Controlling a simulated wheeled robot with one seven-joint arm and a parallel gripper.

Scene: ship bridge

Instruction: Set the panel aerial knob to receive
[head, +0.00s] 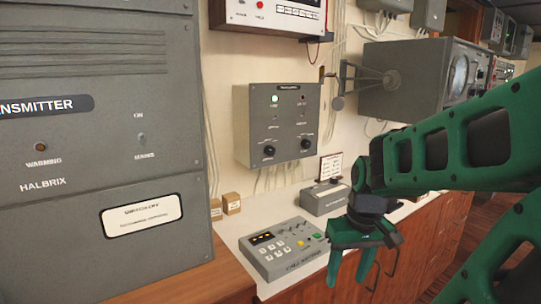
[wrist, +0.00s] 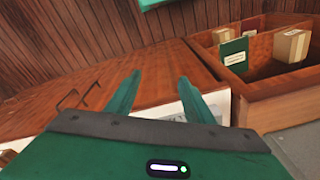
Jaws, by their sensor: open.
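A grey wall panel (head: 241,128) with a lit green lamp and two black knobs hangs at the middle of the head view. Its left knob (head: 269,151) and right knob (head: 306,143) both stick out near the bottom; their labels are too small to read, so I cannot tell which is the aerial knob or where either points. My gripper (head: 362,264) is open and empty, to the right of and below the panel, in front of the counter and apart from both knobs. In the wrist view its fingers (wrist: 160,76) are spread with nothing between them.
A grey keypad console (head: 283,262) and a grey box (head: 325,199) sit on the white counter below the panel. A large transmitter cabinet (head: 90,235) stands at left. The wrist view shows wooden fronts and an open wooden bin (wrist: 262,98) with boxes.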

